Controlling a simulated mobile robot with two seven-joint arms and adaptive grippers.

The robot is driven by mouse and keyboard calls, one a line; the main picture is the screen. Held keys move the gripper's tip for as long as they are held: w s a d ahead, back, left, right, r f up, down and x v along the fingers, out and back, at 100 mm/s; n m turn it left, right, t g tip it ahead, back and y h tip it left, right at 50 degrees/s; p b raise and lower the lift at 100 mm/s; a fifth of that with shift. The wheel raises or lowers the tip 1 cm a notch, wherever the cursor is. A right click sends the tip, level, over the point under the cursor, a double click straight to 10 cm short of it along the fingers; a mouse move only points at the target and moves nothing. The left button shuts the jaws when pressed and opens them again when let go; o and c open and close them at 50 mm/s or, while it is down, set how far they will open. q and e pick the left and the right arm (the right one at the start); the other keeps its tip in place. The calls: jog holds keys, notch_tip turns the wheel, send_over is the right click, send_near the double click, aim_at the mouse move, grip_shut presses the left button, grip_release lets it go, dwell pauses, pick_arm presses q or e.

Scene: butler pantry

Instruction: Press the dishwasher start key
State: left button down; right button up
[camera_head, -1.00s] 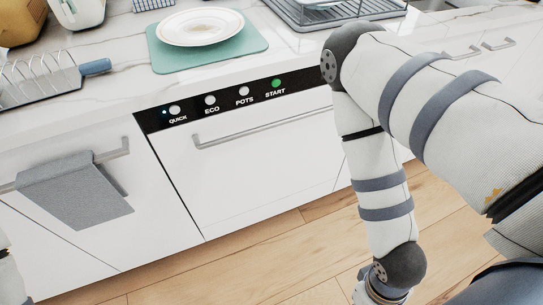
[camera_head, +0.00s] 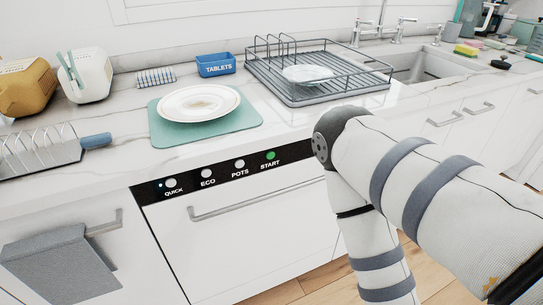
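The dishwasher (camera_head: 262,232) is a white front panel with a long bar handle and a black control strip (camera_head: 220,171) along its top. The start key (camera_head: 271,155) is a green round button at the right end of the strip, labelled START. White round keys for QUICK (camera_head: 171,183), ECO (camera_head: 208,174) and POTS (camera_head: 240,164) sit to its left. A small blue light shows beside QUICK. The dishwasher door looks shut. My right arm reaches in from the right, its elbow just right of the strip. Neither gripper is in view.
On the counter, a dirty plate (camera_head: 198,103) lies on a green mat (camera_head: 245,123). A blue TABLETS box (camera_head: 215,65), a dish rack (camera_head: 318,92) with a plate, and a sink (camera_head: 425,67) stand behind. A grey towel (camera_head: 62,266) hangs left of the dishwasher.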

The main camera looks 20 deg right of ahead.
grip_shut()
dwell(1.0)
